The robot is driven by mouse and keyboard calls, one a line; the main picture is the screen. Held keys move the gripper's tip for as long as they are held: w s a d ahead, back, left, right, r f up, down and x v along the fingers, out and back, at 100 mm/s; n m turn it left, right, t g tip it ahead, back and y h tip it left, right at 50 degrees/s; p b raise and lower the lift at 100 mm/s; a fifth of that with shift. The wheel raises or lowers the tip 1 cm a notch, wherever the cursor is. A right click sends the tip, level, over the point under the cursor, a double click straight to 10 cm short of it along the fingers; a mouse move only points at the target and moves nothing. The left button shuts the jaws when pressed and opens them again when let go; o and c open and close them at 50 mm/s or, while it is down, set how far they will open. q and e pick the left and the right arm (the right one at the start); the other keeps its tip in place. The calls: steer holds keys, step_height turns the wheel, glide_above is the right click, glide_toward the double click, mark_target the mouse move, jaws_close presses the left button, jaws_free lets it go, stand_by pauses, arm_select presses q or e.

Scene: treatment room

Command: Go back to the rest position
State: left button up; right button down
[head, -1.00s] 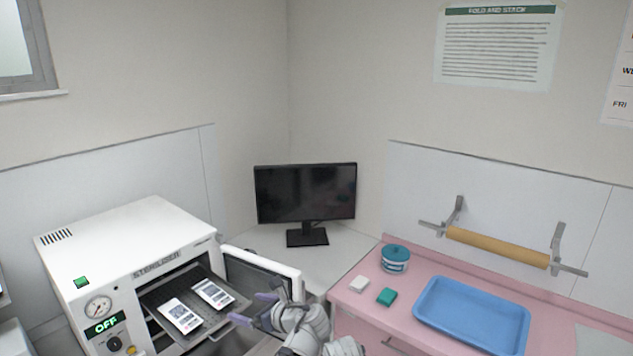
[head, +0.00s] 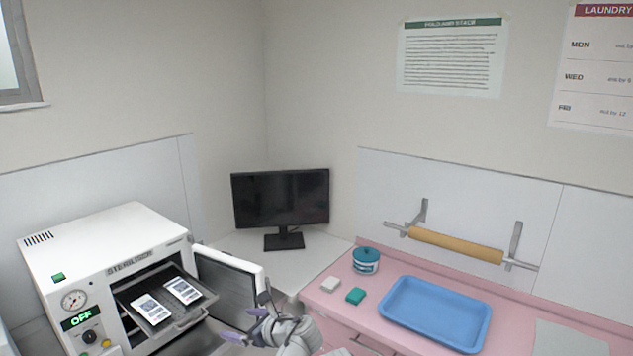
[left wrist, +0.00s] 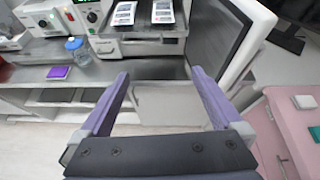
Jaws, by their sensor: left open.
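My left gripper (head: 249,317) is open and empty, low in the head view in front of the sterilizer's open door (head: 230,283). In the left wrist view its two purple fingers (left wrist: 160,92) are spread wide with nothing between them. The white sterilizer (head: 95,262) stands at the left with its display reading OFF. Its tray (head: 186,322) is pulled out and holds two white pouches (head: 152,308), which also show at the top of the left wrist view (left wrist: 124,13). The gripper is apart from the tray and pouches. My right gripper is not in view.
A monitor (head: 281,199) stands in the corner. A yellow roll (head: 455,245) hangs on the wall.

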arm_select(q)
steer(key=s+a+f+n+g+h, duration=0.2)
steer(key=s+f+n+g+h, duration=0.45)
steer(key=s+f+n, duration=0.8)
steer(key=s+d+f+n+h+b, duration=0.1)
steer(key=s+d+f+n+b, duration=0.1)
steer(key=d, duration=0.5)
steer(key=s+d+f+n+g+h+b, duration=0.1)
steer(key=s+d+f+n+h+b, duration=0.1)
steer(key=d, duration=0.5)
step_height(320, 180, down, 2)
steer(key=s+n+b, duration=0.1)
steer(key=n+b, duration=0.1)
steer(key=b, duration=0.1)
steer(key=shift+s+f+b, duration=0.15)
steer(key=shift+b, duration=0.25)
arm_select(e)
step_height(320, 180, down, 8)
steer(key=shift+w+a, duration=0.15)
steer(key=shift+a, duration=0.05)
arm_select(q)
steer(key=shift+g, duration=0.25)
